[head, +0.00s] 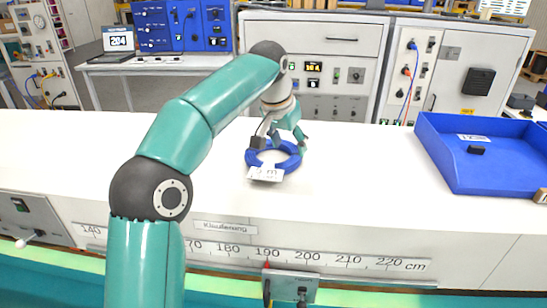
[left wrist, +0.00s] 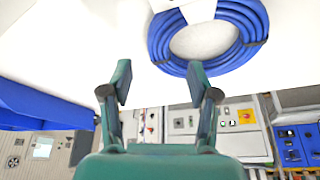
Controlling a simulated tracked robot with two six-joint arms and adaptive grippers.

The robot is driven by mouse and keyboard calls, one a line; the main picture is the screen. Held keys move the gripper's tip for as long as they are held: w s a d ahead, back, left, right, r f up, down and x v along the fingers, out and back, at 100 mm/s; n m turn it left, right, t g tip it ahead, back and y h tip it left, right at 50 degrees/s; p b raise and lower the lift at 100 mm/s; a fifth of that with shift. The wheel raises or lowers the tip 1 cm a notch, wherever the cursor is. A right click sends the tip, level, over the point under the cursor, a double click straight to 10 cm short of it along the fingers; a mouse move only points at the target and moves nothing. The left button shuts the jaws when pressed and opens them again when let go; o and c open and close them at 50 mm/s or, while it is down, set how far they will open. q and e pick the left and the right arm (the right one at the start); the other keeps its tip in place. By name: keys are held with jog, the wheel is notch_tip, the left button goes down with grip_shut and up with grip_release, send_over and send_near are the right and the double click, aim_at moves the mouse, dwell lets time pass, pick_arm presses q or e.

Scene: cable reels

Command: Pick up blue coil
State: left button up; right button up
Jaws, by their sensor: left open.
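The blue coil (head: 288,162) lies flat on the white table, with a white label at its front side. My left gripper (head: 280,140) is at the coil's far side in the head view, with its fingers at or just above the ring; contact cannot be told. In the left wrist view the coil (left wrist: 248,42) fills the upper right, and the open fingers of the left gripper (left wrist: 158,85) point toward it with nothing between them. The right gripper is not in view.
The white table (head: 350,200) is clear around the coil. A blue tray (head: 480,178) with a small dark item (head: 476,150) stands at the right. A ruler strip (head: 300,257) runs along the front edge. Grey cabinets (head: 335,85) and a laptop (head: 118,42) are behind.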

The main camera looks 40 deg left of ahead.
aim_at(293, 159)
pick_arm(q)
jog(key=shift+x, duration=2.85)
jog(key=shift+s+d+f, duration=0.1)
jog(key=shift+s, duration=0.1)
grip_shut()
